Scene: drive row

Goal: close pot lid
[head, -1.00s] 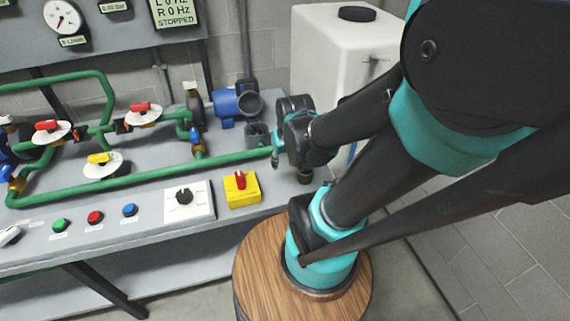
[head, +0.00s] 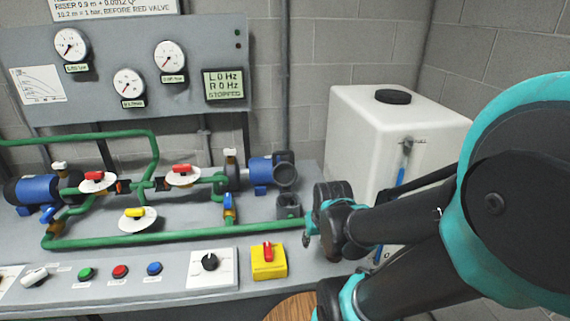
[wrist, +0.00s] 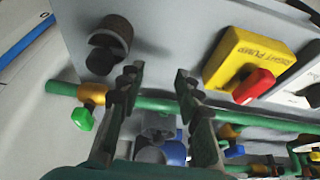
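A small grey pot (head: 289,207) stands on the bench beside the right blue pump, with a dark opening on top. A grey round part (head: 285,174) sits just above and behind it; I cannot tell whether this is its lid. Grey rounded shapes (wrist: 152,150) between my fingers in the wrist view look like the pot and pump end. A dark round cap-like piece (wrist: 112,35) stands on the bench near its front edge. My gripper (wrist: 158,78) is open and empty above the green pipe. In the head view my gripper (head: 309,229) is right of the pot.
The green pipe (head: 180,239) runs along the bench. A yellow box with a red switch (head: 268,259) is at the front edge. A white tank (head: 370,125) stands behind on the right. Valves with coloured handles (head: 182,175) fill the left.

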